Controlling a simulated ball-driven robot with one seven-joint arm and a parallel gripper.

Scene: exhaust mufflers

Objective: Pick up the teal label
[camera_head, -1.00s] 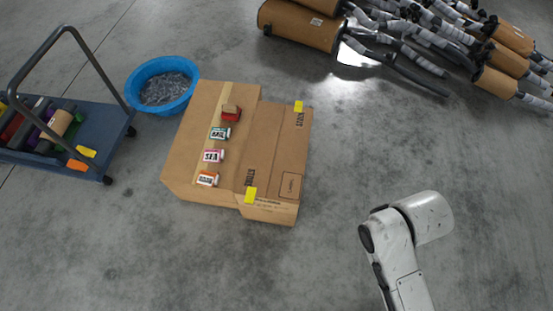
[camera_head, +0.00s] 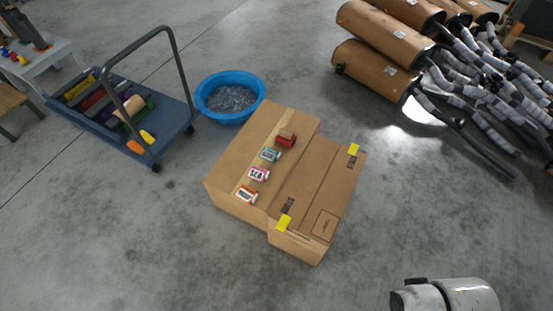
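The teal label (camera_head: 271,155) is on a small roll-like item lying on top of the cardboard box (camera_head: 235,205). It sits in a row between a red item (camera_head: 286,138) and a pink label (camera_head: 258,174), with an orange label (camera_head: 246,194) nearest the front. Part of my white arm shows at the bottom right, well apart from the box. My gripper is not in view.
A second box (camera_head: 318,222) with yellow tags adjoins the first. A blue tub (camera_head: 231,118) stands behind, a cart (camera_head: 92,122) at the left, wrapped mufflers (camera_head: 384,32) at the back right. Grey floor is clear in front.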

